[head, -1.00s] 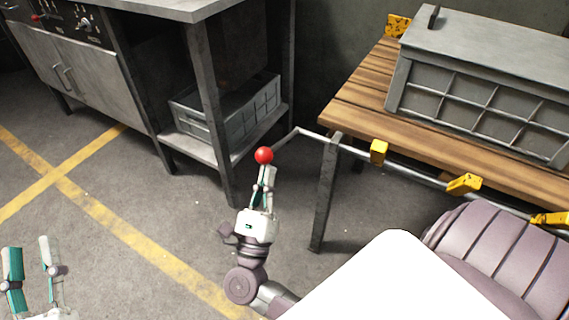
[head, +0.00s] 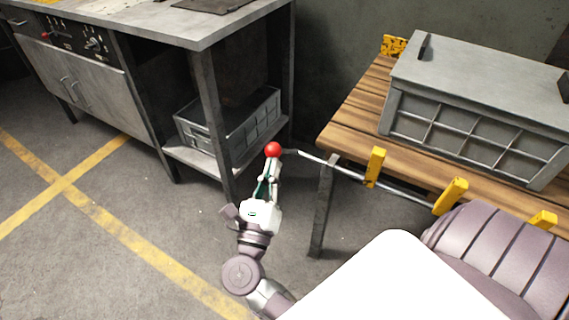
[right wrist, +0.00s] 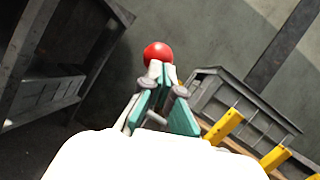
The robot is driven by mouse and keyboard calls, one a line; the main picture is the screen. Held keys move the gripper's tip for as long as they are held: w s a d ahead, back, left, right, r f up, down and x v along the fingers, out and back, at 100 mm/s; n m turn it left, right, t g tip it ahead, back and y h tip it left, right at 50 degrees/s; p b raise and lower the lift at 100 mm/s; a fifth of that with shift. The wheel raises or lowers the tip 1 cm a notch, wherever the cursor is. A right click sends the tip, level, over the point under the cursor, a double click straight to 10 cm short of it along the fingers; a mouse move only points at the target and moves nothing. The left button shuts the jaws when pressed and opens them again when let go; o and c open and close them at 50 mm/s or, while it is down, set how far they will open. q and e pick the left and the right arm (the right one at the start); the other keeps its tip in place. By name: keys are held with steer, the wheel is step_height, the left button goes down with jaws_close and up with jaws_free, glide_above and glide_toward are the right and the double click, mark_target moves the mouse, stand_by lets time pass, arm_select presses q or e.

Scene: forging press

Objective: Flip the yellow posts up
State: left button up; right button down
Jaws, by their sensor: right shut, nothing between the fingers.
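Three yellow posts sit along a metal rod (head: 405,190) at the wooden table's front edge: one at left (head: 375,167), one in the middle (head: 451,196), one at right (head: 543,219). The rod's left end has a cranked handle with a red ball (head: 273,149). My right gripper (head: 271,166) is shut with its fingertips right below the ball, nothing between them. In the right wrist view the red ball (right wrist: 158,54) is just beyond the fingertips; whether they touch I cannot tell. My left gripper is out of view.
A grey ribbed case (head: 470,130) stands on the wooden slatted table (head: 345,135). A metal workbench (head: 215,30) with a grey crate (head: 250,120) on its lower shelf is at left. The floor (head: 150,215) between is clear.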

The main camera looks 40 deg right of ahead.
steer(key=shift+w+d+r+p, duration=0.15)
steer(key=shift+d+r+p, duration=0.15)
steer(key=shift+r, duration=0.25)
steer(key=shift+w+d+r+p, duration=0.1)
steer(key=shift+d+r+p, duration=0.1)
steer(key=shift+d+r, duration=0.25)
steer(key=shift+a+r, duration=0.1)
steer(key=shift+r, duration=0.05)
steer(key=v, duration=0.7)
steer(key=shift+a+f, duration=0.2)
steer(key=shift+f, duration=0.1)
steer(key=shift+s, duration=0.15)
